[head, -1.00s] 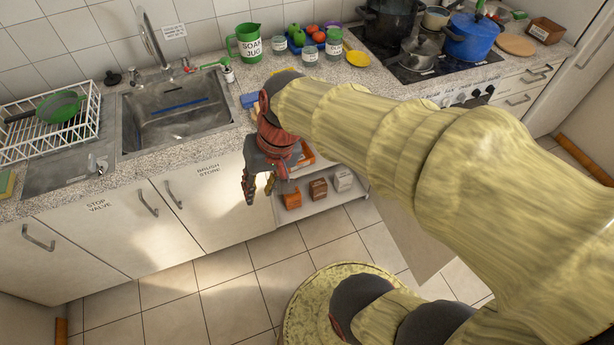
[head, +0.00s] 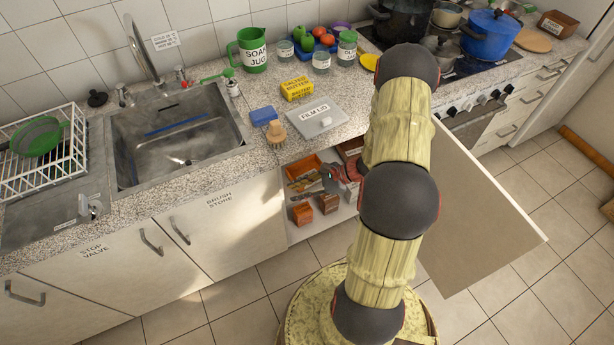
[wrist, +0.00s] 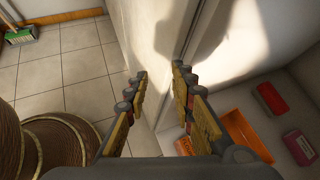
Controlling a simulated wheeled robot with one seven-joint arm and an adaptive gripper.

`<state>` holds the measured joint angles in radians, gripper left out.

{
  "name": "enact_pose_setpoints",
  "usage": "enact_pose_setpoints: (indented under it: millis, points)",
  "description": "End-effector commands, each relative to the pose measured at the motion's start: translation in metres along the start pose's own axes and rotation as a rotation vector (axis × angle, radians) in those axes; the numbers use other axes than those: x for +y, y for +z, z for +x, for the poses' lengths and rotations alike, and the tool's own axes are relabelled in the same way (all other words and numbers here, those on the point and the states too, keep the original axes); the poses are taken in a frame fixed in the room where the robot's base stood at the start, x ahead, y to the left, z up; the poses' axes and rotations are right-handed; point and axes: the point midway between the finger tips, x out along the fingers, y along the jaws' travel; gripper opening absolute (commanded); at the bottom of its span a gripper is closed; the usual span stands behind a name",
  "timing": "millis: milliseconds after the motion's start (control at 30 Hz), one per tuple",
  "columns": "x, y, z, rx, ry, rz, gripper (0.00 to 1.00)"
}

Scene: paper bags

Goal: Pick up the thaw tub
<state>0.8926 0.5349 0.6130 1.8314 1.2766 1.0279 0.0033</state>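No label reading thaw tub can be made out in either view, so I cannot tell which thing it is. An orange tray (head: 301,167) with items in it sits inside the open cupboard under the counter. It shows at the lower right of the wrist view (wrist: 243,133). My gripper (head: 322,180) is at the cupboard opening, in front of the tray and partly hidden by my arm. In the wrist view my gripper (wrist: 158,78) is open, with nothing between its fingers. A pale upright panel lies beyond the fingertips.
Small boxes (head: 302,213) stand at the cupboard's front; red ones (wrist: 271,99) show in the wrist view. An open door (head: 480,215) stands out at right. On the counter are a film lid (head: 317,117), a yellow box (head: 297,88) and a blue block (head: 263,116).

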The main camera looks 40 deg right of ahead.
Motion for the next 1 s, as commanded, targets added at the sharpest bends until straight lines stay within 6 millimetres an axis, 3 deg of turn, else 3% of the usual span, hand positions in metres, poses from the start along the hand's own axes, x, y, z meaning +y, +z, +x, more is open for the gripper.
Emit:
enact_pose_setpoints:
  millis: [33, 133, 300, 500, 667, 1000]
  points:
    - [-0.015, -0.025, 0.006, -0.018, -0.087, 0.09, 0.25]
    - [-0.057, -0.058, 0.008, -0.046, -0.269, 0.228, 0.25]
    - [-0.114, -0.131, -0.008, -0.08, -0.587, 0.448, 0.25]
    - [-0.142, -0.198, -0.035, -0.09, -0.843, 0.605, 0.25]
    - [-0.15, -0.218, -0.043, -0.091, -0.92, 0.646, 0.25]
    - [-0.172, -0.227, -0.025, -0.091, -0.925, 0.649, 0.25]
